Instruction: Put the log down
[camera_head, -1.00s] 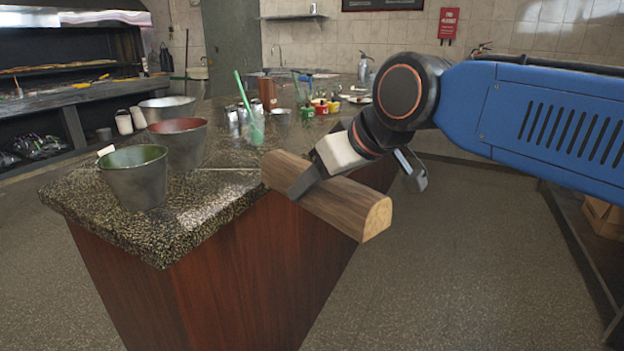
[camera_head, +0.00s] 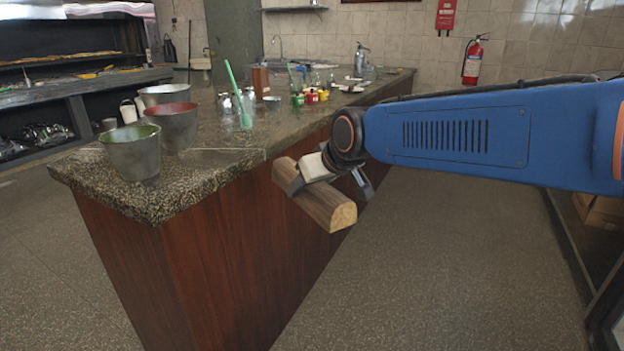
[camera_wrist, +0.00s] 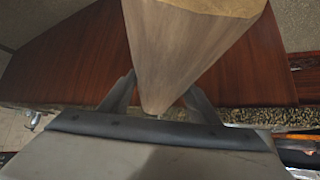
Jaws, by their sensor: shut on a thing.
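The log (camera_head: 322,203) is a brown split piece of wood with a pale cut end facing the camera. My gripper (camera_head: 300,182) is shut on it near its far end. The log is held in the air beside the wooden side of the counter, and overlaps the counter's edge in the head view. I cannot tell whether it touches the counter. In the wrist view the log (camera_wrist: 185,45) lies between the two fingers (camera_wrist: 158,95), with the reddish counter panel behind it.
The granite counter (camera_head: 205,190) carries metal buckets (camera_head: 133,157), a cup with a green straw (camera_head: 245,108) and several small bottles and jars. Its near right top is clear. Open floor (camera_head: 440,270) lies to the right. A fire extinguisher (camera_head: 472,62) hangs on the back wall.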

